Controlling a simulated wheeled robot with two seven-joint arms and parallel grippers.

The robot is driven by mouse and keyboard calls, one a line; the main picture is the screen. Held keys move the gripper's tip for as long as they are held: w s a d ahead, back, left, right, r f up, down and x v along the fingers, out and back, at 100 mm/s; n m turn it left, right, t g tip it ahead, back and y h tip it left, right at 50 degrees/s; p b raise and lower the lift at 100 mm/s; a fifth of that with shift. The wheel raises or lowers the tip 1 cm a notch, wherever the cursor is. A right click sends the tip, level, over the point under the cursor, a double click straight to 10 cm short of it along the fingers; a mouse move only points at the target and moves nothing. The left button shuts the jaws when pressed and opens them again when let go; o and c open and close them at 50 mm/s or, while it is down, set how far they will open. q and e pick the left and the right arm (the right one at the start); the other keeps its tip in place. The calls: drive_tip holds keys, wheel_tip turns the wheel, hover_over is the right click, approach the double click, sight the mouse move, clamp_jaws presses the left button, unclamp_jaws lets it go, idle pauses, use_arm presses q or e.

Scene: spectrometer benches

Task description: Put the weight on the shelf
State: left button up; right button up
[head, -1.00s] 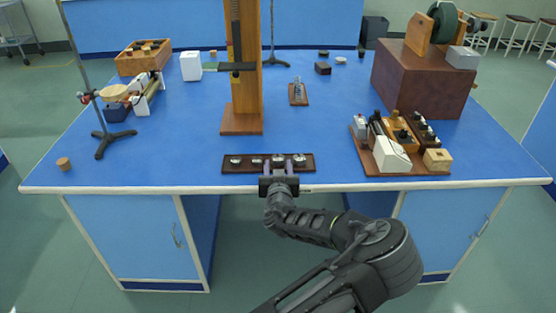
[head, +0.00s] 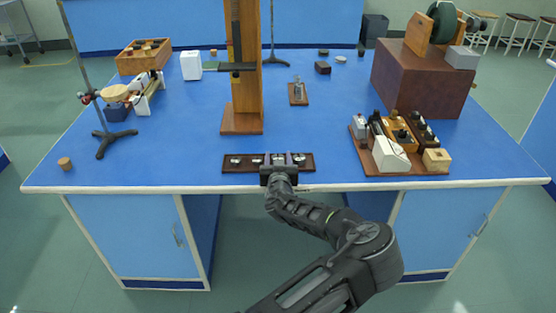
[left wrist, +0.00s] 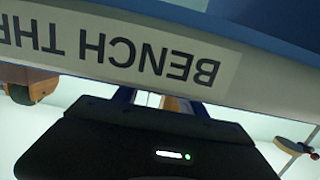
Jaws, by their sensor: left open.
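Several small silvery weights sit in a row on a dark wooden strip (head: 229,167) at the bench's front edge in the head view; one weight (head: 236,160) is at its left end. My left gripper (head: 278,159) is open at the strip's right half, its fingers reaching over it. A weight appears to be between or just beyond the fingers, but whether they touch it I cannot tell. A small dark platform (head: 230,67) on the tall wooden post (head: 246,100) looks like the shelf. The left wrist view shows the gripper's dark body and blue fingers below the bench edge. My right gripper is out of view.
The wooden-based apparatus (head: 390,157) stands at right, with a large brown box (head: 420,82) behind it. A metal stand (head: 113,135) and a cork (head: 65,164) are at left. Blue bench top is clear between the strip and the post's base. The bench edge (left wrist: 120,40) carries a label.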

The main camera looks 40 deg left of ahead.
use_arm(q)
drive_tip(key=shift+c, duration=0.2)
clamp_jaws()
idle(0.5)
